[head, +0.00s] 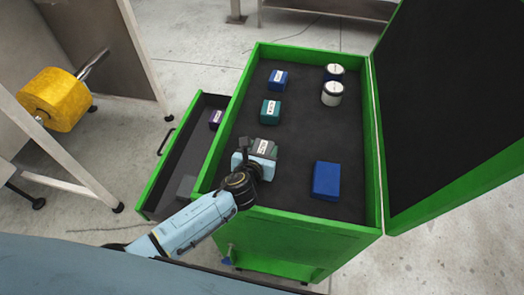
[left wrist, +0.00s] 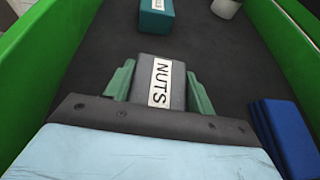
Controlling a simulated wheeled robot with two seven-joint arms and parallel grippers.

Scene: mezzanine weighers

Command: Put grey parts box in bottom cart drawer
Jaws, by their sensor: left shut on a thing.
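The grey parts box (left wrist: 146,78), with a white label reading NUTS, is between the green fingers of my left gripper (left wrist: 158,88). In the head view the gripper (head: 262,155) is over the near left part of the green cart's (head: 232,111) top tray, shut on the grey box (head: 272,146). I cannot tell whether the box touches the tray floor. An open drawer (head: 186,157) sticks out at the cart's left side, lower than the top tray. It holds a small purple box (head: 215,119) and a dark grey item (head: 186,187). My right gripper is not in view.
The top tray also holds a blue box (head: 278,79), a teal box (head: 270,111), two white cans (head: 332,94) and a larger blue box (head: 326,181). The raised lid (head: 450,90) stands at the right. A yellow roll (head: 54,99) is at the left.

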